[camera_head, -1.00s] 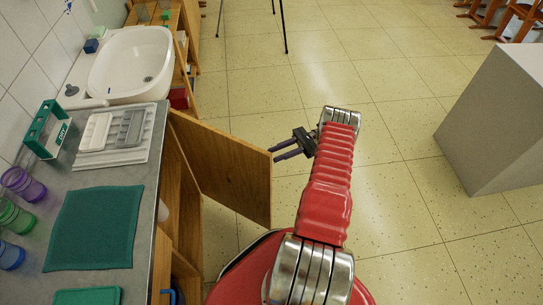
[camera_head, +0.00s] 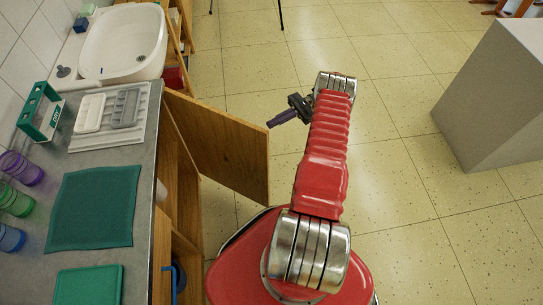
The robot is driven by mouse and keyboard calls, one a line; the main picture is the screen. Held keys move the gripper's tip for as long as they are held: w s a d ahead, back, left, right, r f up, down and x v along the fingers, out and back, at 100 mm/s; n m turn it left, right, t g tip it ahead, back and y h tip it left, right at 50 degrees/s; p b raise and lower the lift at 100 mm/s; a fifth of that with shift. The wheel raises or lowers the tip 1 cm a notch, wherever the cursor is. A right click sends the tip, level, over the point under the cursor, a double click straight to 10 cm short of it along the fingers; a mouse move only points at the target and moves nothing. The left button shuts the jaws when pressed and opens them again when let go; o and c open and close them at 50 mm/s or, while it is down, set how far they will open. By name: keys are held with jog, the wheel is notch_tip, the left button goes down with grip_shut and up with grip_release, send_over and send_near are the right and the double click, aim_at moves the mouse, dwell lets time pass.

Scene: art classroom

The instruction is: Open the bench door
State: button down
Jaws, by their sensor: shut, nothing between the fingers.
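The wooden bench door (camera_head: 222,148) stands swung out from the front of the bench, well ajar. Part of the bench's open inside shows below and left of it. The bench (camera_head: 110,160) has a grey top along the left. My gripper (camera_head: 270,124) is shut and empty. It points left, at the height in the picture of the door's upper free corner, just right of the door edge. I cannot tell whether it touches the door.
On the bench are a green mat (camera_head: 93,208), a green rack (camera_head: 42,112), grey trays (camera_head: 108,112) and coloured cups (camera_head: 20,170). A white sink (camera_head: 124,44) is behind. A grey block (camera_head: 497,95) stands at the right. The floor between is clear.

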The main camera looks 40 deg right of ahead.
jog(key=w+a+r+n+g+h, duration=0.2)
jog(key=w+a+r, duration=0.15)
jog(key=r, duration=0.45)
jog(key=w+a+r+n+g+h, duration=0.2)
jog(key=w+a+r+n, duration=0.15)
jog(key=r, duration=0.35)
jog(key=s+a+r+n+h, duration=0.2)
jog(key=a+r+n+h, duration=0.25)
jog(key=a+r, duration=0.75)
jog(key=s+a+r+n+t+h, duration=0.1)
jog(key=s+a+r+n+h, duration=0.35)
jog(key=s+a+r, duration=0.45)
jog(key=s+a+r+n+t+h, duration=0.1)
jog(key=s+a+n+t, duration=0.1)
jog(key=s, duration=0.3)
jog(key=s+a+r+n+t+h, duration=0.2)
jog(key=s+a+n+t, duration=0.1)
jog(key=s, duration=0.3)
jog(key=shift+r+n+h, duration=0.2)
jog(key=shift+n+h, duration=0.1)
jog(key=shift+n, duration=0.05)
